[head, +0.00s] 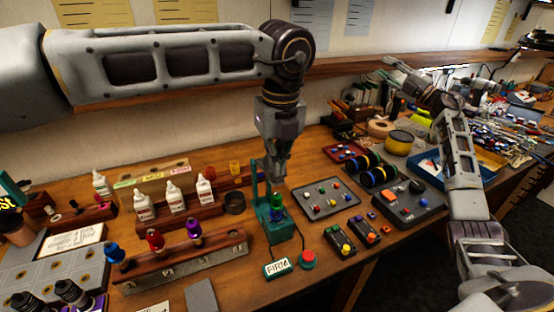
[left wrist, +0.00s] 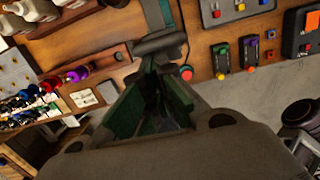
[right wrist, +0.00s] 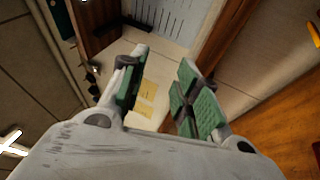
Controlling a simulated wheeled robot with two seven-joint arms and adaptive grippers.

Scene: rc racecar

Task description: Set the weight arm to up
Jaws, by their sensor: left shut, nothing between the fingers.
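A green tabletop device (head: 268,212) stands near the middle of the bench, with an upright green post at its left side. A label block reading FIRM (head: 277,268) and a red button (head: 308,259) lie in front of it. The red button also shows in the left wrist view (left wrist: 186,73). My left gripper (head: 275,178) points down just above the device and is shut and empty; it hides part of the device. I cannot make out the weight arm or its position. My right gripper (right wrist: 163,58) is open and empty, raised at the upper right of the head view.
A grey tray with coloured knobs (head: 326,198) lies right of the device, with small boxes (head: 340,241) in front. White bottles (head: 172,194) and a wooden rack with coloured-handled tools (head: 180,258) stand to the left. A dark ring (head: 234,203) sits close to the device's left.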

